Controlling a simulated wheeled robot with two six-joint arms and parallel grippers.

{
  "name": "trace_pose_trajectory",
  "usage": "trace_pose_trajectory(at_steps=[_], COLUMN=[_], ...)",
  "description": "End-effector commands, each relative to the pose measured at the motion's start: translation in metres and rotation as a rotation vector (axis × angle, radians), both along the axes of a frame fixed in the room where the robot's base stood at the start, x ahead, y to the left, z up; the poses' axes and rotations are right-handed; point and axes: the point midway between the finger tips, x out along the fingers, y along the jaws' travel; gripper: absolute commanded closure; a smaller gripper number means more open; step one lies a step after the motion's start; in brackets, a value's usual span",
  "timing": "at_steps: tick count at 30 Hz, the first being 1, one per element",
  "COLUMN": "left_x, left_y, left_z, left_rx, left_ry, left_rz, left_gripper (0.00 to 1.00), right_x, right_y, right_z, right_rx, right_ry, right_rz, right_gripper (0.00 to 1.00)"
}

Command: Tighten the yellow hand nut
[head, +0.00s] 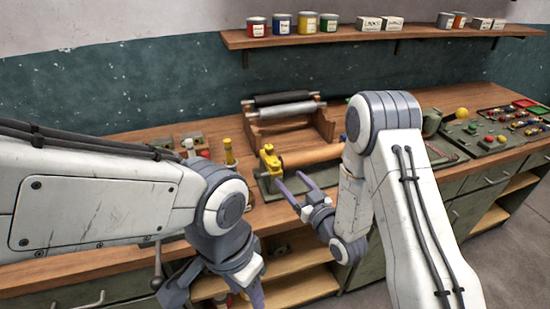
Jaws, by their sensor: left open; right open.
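A yellow part (269,160), which looks like the hand nut, stands upright on the green base of a bench device beside a wooden board or roller. Its exact shape is too small to tell. My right gripper (290,181) is open and empty. Its purple-grey fingers point up and left, just below and right of the yellow part in the picture. I cannot tell whether they touch anything. My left gripper (213,298) is open near the bottom edge of the picture, in front of the bench, with its fingers partly cut off.
A wooden rack with rollers (290,107) stands behind the device. A yellow-topped bottle-like item (228,152) stands to its left. A control panel with a yellow ball knob (461,113) is at the right. A wall shelf (360,37) carries cans and boxes. My arms hide parts of the bench.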

Motion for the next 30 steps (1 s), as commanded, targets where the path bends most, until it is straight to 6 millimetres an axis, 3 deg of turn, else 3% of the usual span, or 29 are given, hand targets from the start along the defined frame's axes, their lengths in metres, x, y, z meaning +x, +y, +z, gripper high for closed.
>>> trace_pose_trajectory(at_steps=[15,28,29,30], left_x=[0.0,0.0,0.0,0.0], left_y=[0.0,0.0,0.0,0.0], left_z=[0.032,0.034,0.034,0.034], left_rx=[0.0,0.0,0.0,0.0], left_ry=[0.0,0.0,0.0,0.0], left_rz=[0.001,0.001,0.001,0.001], left_gripper=[0.5,0.5,0.5,0.5], right_x=[0.075,0.084,0.084,0.084], right_y=[0.043,0.047,0.048,0.047], right_z=[0.002,0.0,0.0,0.0], right_rx=[0.0,0.0,0.0,0.0], right_ry=[-0.001,0.001,0.001,0.001], right_rz=[0.001,0.0,0.0,0.0], right_gripper=[0.27,0.27,0.35,0.5])
